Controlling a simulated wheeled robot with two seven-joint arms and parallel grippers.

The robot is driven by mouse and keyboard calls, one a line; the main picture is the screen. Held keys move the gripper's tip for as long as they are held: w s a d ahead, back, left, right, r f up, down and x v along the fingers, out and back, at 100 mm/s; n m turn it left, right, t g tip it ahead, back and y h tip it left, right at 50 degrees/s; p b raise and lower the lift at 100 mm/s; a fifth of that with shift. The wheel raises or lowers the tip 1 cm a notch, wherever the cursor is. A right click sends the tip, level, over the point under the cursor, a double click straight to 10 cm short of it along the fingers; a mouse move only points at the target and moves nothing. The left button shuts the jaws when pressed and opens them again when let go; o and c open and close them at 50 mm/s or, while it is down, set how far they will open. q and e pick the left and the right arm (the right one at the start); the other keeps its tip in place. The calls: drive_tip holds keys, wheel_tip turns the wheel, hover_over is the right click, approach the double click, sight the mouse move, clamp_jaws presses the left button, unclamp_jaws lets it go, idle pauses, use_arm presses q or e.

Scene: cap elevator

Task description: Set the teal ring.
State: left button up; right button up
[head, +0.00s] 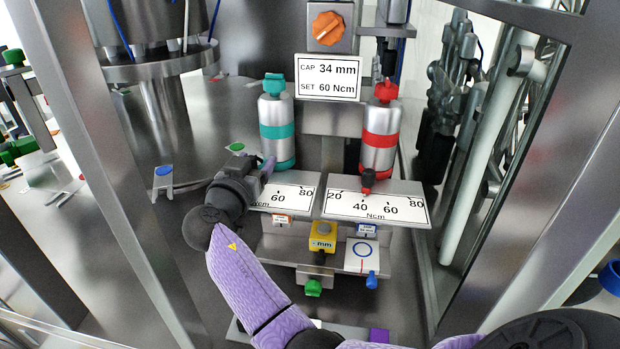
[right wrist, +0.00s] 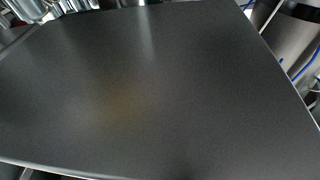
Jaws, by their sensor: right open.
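The teal ring (head: 277,131) is a band around a silver cylinder with a teal cap, left of centre in the head view. Below it is a white scale plate (head: 290,199) with 60 and 80 visible; its left part is hidden by my right arm. My right gripper (head: 267,168) is open, just left of the foot of the teal-banded cylinder and below the ring. I cannot tell whether it touches the cylinder. The right wrist view shows mostly a plain dark surface (right wrist: 150,95), with neither ring nor fingers. My left gripper is not in view.
A similar cylinder with a red ring (head: 380,140) stands to the right, over its own scale plate (head: 375,207). A sign (head: 329,78) reads cap 34 mm, set 60 Ncm. A yellow block (head: 322,236) sits below. Metal posts flank the station.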

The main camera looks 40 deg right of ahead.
sight(278, 193)
drive_tip(key=s+n+t+y+p, duration=0.1)
drive_tip(key=n+t+y+p, duration=0.1)
drive_tip(key=p, duration=0.2)
drive_tip(key=s+d+r+n+t+y+p, duration=0.1)
drive_tip(key=n+t+y+p, duration=0.1)
drive_tip(key=p, duration=0.3)
drive_tip(key=s+d+n+t+y+p, duration=0.1)
drive_tip(key=n+t+y+p, duration=0.1)
drive_tip(key=y+p, duration=0.1)
drive_tip(key=shift+s+d+r+p, duration=0.1)
drive_tip(key=shift+s+r+p, duration=0.1)
drive_tip(key=shift+p, duration=0.6)
drive_tip(key=shift+s+a+f+b, duration=0.35)
drive_tip(key=shift+s, duration=0.2)
drive_tip(key=shift+s+a+f+b, duration=0.3)
drive_tip(key=shift+s, duration=0.2)
drive_tip(key=b+v, duration=0.1)
drive_tip(key=v, duration=0.6)
drive_tip(key=shift+a+f, duration=0.15)
drive_tip(key=s+a+f+n+g+y, duration=0.2)
drive_tip(key=s+f+g, duration=0.3)
drive_tip(key=s, duration=0.3)
drive_tip(key=s+a+f+n+g+y+b, duration=0.1)
drive_tip(key=s+a+f+n+g+y, duration=0.1)
drive_tip(key=s, duration=0.6)
wheel_tip(278, 193, down, 4)
drive_tip(key=a+g+y, duration=0.1)
drive_tip(key=a+g, duration=0.1)
drive_tip(key=g, duration=0.2)
drive_tip(key=shift+n+y, duration=0.3)
